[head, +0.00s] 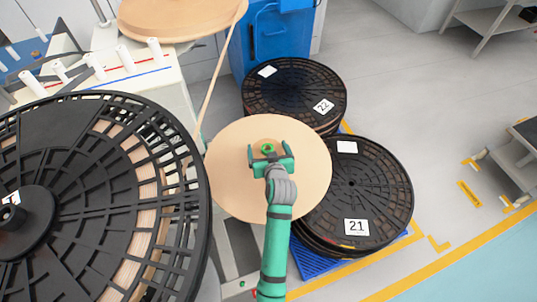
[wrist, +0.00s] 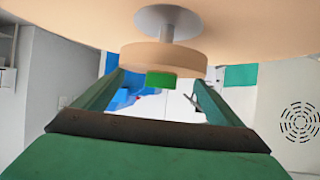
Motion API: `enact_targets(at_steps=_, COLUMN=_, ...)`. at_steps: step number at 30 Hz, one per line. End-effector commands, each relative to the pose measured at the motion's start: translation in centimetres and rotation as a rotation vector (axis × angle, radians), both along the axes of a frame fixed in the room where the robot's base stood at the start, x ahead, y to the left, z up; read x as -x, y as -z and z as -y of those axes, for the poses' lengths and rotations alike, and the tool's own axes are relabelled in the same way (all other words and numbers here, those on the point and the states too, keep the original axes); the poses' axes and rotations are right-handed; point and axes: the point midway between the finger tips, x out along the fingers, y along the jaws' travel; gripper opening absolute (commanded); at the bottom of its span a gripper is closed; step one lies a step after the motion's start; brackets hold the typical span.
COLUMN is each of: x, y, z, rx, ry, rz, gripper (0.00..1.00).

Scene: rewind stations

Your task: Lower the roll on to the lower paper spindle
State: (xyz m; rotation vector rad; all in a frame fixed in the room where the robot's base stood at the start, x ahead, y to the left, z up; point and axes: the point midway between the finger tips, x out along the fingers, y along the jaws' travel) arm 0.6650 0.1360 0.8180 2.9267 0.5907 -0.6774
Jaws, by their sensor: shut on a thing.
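The roll (head: 235,185) is a wide flat tan disc in the middle of the head view. My green gripper (head: 270,160) is over its middle, shut on the small tan hub with a green centre. In the wrist view the roll (wrist: 60,12) fills the top. A grey flange and short stem join it to the round tan hub (wrist: 160,60), which sits between my two fingers (wrist: 158,88). A green block shows under the hub. I cannot make out the lower paper spindle; the roll covers the space below it.
A large black slotted reel (head: 60,150) stands close on the left. Stacked black reels marked 22 (head: 290,85) and 21 (head: 375,190) lie behind and to the right, partly under the roll's edge in view. Another tan disc (head: 180,15) is above, with a paper strip running down.

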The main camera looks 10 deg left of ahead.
Motion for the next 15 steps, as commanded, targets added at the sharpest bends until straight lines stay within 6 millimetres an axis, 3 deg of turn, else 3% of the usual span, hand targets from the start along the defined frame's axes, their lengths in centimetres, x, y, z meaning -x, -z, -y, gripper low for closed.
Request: enact_targets(at_steps=15, x=-0.1, y=4.4, z=0.2, rx=-0.001, ry=0.004, rz=0.002, gripper=0.64)
